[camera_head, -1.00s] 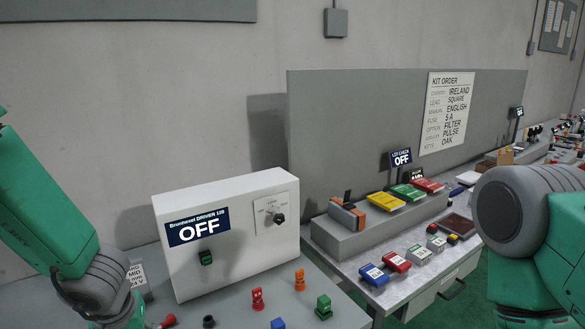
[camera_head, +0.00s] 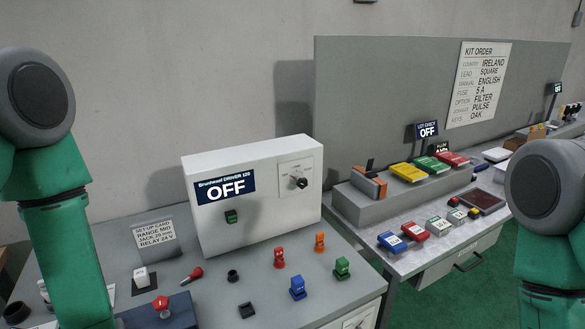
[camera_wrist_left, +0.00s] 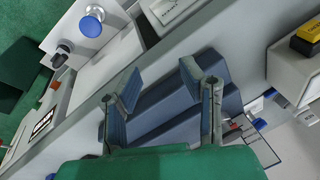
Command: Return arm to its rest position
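My left arm (camera_head: 65,235) is in the head view, with its dark round joint at the upper left and its green link running down to the bottom edge. Its gripper is out of that view. In the left wrist view my left gripper (camera_wrist_left: 160,78) has its two fingers spread apart. A dark blue-grey stepped block (camera_wrist_left: 172,105) shows between and beyond the fingers; I cannot tell whether they touch it. My right arm (camera_head: 550,200) shows at the right edge; its gripper is out of view.
A white driver box (camera_head: 255,205) reading OFF stands on the grey bench. A red-button block (camera_head: 163,308) is close to my left arm. A second bench on the right holds coloured boxes (camera_head: 408,172) below the kit order sheet (camera_head: 478,85).

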